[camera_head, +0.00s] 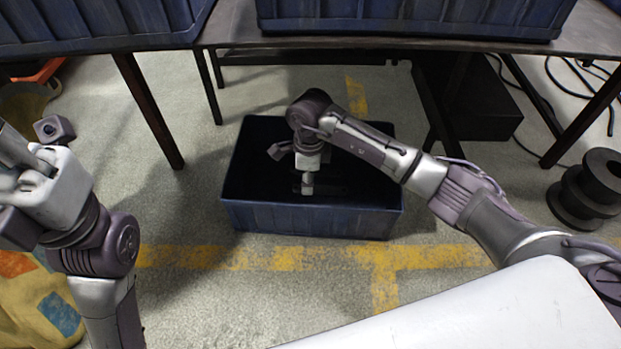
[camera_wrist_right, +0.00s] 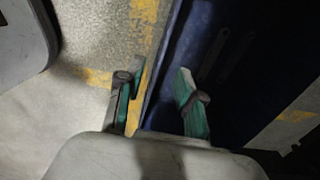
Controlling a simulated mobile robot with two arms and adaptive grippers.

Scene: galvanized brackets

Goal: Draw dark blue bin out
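A dark blue bin (camera_head: 310,221) sits on the floor, partly below the table. It is open at the top, and its dark inside looks empty apart from my arm in front of it. My right gripper (camera_head: 307,189) points down at the bin's near wall. In the right wrist view, my right gripper (camera_wrist_right: 157,98) is open, with one finger on each side of the bin's wall (camera_wrist_right: 166,62). I cannot tell whether either finger touches the wall. My left gripper (camera_head: 14,165) is at the left edge, away from the bin, and its fingers do not show clearly.
A dark table (camera_head: 300,45) with thin legs carries more blue bins (camera_head: 410,18) above. A black box (camera_head: 485,105) and cables are at the right, near a dark spool-like object (camera_head: 585,190). Yellow lines (camera_head: 280,258) cross the open floor in front of the bin.

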